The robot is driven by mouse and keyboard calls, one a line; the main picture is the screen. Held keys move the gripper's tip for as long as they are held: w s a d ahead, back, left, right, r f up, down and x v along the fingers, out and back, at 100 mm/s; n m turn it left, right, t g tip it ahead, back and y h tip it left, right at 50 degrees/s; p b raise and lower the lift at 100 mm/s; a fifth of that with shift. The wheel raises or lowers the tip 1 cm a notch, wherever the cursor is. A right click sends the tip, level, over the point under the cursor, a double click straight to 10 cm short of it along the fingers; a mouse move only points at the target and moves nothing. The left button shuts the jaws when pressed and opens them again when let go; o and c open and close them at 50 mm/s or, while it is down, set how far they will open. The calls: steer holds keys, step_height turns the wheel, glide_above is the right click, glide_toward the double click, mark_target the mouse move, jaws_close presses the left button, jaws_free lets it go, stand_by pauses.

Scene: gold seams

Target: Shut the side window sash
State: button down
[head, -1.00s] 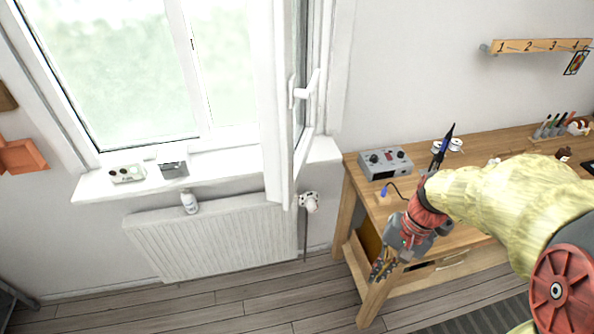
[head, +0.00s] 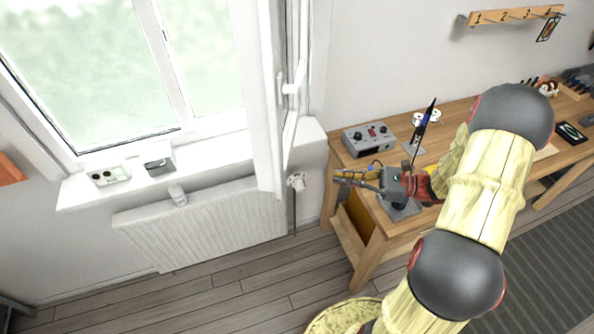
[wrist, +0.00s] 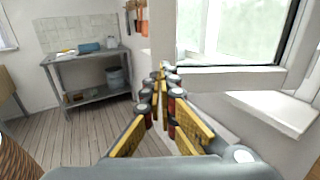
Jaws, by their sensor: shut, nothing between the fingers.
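The side window sash (head: 262,110) stands open in the head view, swung into the room and seen nearly edge-on. Its white handle (head: 291,86) is on the edge facing right. My gripper (head: 338,177) is shut and empty, pointing left, to the right of the sash's lower end and apart from it in the picture. In the wrist view my gripper's yellow and dark fingers (wrist: 162,78) are together. A dark-edged window pane (wrist: 235,30) shows beyond them at the upper right. I cannot tell whether it belongs to the sash.
The sill (head: 135,177) holds a grey box (head: 160,163) and a small tray (head: 108,176). A radiator (head: 205,225) is below. The workbench (head: 365,228) stands right, with a control box (head: 368,139) and an upright pen-like tool (head: 424,127). Floor (head: 250,290) before the radiator is clear.

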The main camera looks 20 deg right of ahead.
mark_target(282, 172)
steer(key=b+x, duration=0.1)
steer(key=x, duration=1.3)
steer(key=shift+s+r, duration=0.1)
